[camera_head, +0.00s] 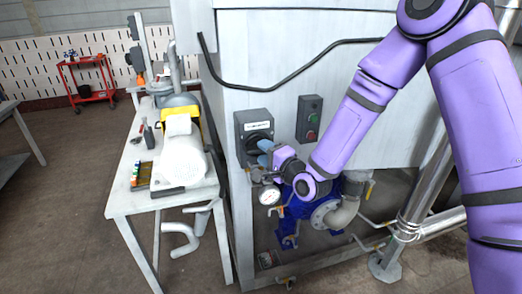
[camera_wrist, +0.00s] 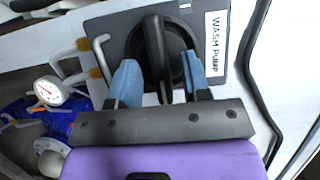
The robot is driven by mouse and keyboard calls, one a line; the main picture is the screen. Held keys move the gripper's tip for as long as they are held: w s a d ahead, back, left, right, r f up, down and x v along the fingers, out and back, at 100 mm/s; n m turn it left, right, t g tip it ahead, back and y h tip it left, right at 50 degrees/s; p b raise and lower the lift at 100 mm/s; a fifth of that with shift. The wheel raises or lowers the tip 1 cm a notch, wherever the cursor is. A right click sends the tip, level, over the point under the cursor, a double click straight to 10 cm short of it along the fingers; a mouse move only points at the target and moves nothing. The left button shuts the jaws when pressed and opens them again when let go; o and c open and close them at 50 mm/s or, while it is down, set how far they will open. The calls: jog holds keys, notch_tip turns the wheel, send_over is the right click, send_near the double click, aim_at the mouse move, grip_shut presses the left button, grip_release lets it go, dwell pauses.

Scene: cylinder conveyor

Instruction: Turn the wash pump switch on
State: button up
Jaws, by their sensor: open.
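The wash pump switch is a dark grey box (camera_head: 242,126) on the pale cabinet wall in the head view, left of a small push-button box. In the wrist view its plate (camera_wrist: 112,25) carries a white "WASH PUMP" label and a black rotary knob (camera_wrist: 154,45) with a raised handle bar. My gripper (camera_wrist: 158,75) has two blue fingertips, set apart in front of the knob with the handle bar between them. No clear contact shows. In the head view my gripper (camera_head: 265,152) is at the lower right of the switch and hides part of it.
A push-button box (camera_head: 309,118) with red and green buttons is right of the switch. A pressure gauge (camera_head: 269,195) and blue pump (camera_head: 290,222) sit below. A white table (camera_head: 121,194) with equipment stands left. A black cable (camera_wrist: 257,90) runs along the panel.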

jog(key=shift+x, duration=1.05)
grip_shut()
